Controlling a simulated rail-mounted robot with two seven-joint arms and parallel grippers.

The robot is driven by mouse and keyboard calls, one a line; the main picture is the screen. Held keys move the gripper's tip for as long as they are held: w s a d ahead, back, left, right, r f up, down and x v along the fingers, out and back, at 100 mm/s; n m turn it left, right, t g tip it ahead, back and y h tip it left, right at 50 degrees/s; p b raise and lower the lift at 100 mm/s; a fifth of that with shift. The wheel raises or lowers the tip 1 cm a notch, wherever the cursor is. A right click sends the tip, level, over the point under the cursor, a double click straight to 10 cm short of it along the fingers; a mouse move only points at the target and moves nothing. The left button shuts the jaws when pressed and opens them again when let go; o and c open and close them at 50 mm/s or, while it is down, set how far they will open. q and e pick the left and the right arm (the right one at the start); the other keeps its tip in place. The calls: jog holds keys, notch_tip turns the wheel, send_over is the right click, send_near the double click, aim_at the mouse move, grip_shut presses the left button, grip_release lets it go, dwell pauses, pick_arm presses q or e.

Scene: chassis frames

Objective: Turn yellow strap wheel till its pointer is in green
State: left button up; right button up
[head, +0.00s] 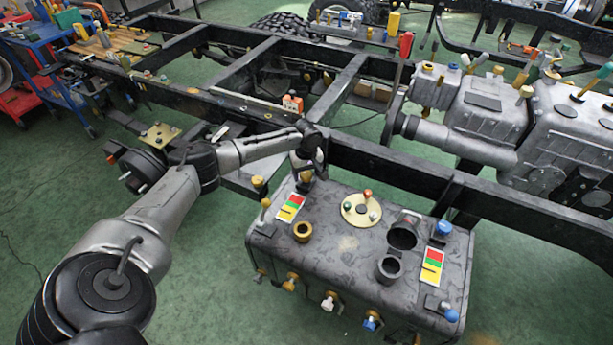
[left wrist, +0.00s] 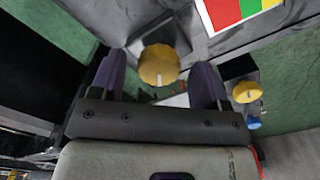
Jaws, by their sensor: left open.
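My left gripper (head: 308,172) is over the back left edge of a grey tank (head: 345,240), and it is open. In the left wrist view, a round yellow wheel (left wrist: 158,62) with a short white mark on its rim sits between the two spread fingers (left wrist: 158,72), with visible space on either side. The wheel shows partly below the gripper in the head view (head: 306,176). A colour card with red, green and yellow fields (head: 290,207) lies on the tank top nearby; it also shows in the left wrist view (left wrist: 240,10). My right gripper is out of view.
A yellow knob (head: 266,203) and a brass ring (head: 303,231) stand near the card. A cream disc (head: 361,210), a second card (head: 432,266) and a blue cap (head: 443,228) are further right. A black chassis rail (head: 400,165) runs behind the tank.

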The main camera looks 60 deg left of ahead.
pick_arm(q)
jog(key=shift+f, duration=0.25)
